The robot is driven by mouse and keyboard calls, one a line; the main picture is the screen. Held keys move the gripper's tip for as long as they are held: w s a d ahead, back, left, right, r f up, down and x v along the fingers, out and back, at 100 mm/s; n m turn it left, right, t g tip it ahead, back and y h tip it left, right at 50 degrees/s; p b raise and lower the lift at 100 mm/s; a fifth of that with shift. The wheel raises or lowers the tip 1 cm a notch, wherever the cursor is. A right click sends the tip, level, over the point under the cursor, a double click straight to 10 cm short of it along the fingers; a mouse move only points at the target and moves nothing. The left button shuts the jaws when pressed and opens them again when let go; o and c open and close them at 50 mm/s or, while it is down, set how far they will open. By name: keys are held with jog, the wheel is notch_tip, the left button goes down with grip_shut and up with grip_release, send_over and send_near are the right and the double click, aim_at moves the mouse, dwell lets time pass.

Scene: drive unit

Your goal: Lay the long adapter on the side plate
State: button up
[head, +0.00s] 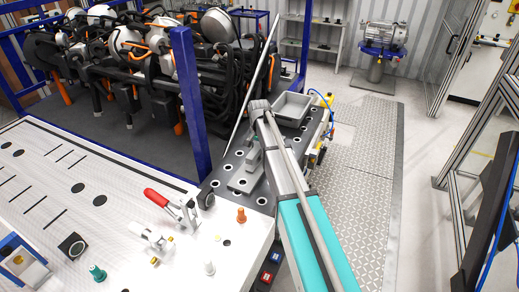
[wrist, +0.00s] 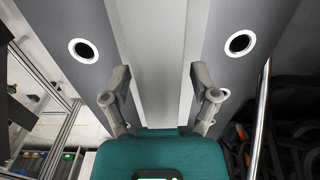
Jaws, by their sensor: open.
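The side plate, a dark grey plate with white-ringed holes (head: 229,167), runs beside the white table in the head view. A grey stepped block (head: 243,181) lies on it, left of my arm; I cannot tell whether this is the long adapter. In the wrist view my gripper (wrist: 160,74) is open, its two fingers apart with nothing gripped. Between and beyond them runs a long light grey bar (wrist: 155,45), flanked by dark grey surfaces with ringed holes. I cannot tell whether the fingers touch anything.
A grey open tray (head: 291,108) stands at the plate's far end. A blue post (head: 190,105) rises at the plate's left edge. The white table (head: 110,195) carries a red-handled clamp (head: 168,203) and small fittings. Clear floor (head: 365,150) lies to the right.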

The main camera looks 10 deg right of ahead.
jog(key=shift+r, duration=0.1)
notch_tip(320, 180, up, 12)
jog(key=p, duration=1.2)
dwell(0.8)
jog(key=s+n, duration=0.7)
jog(key=s, duration=2.2)
jog(key=shift+d, duration=0.15)
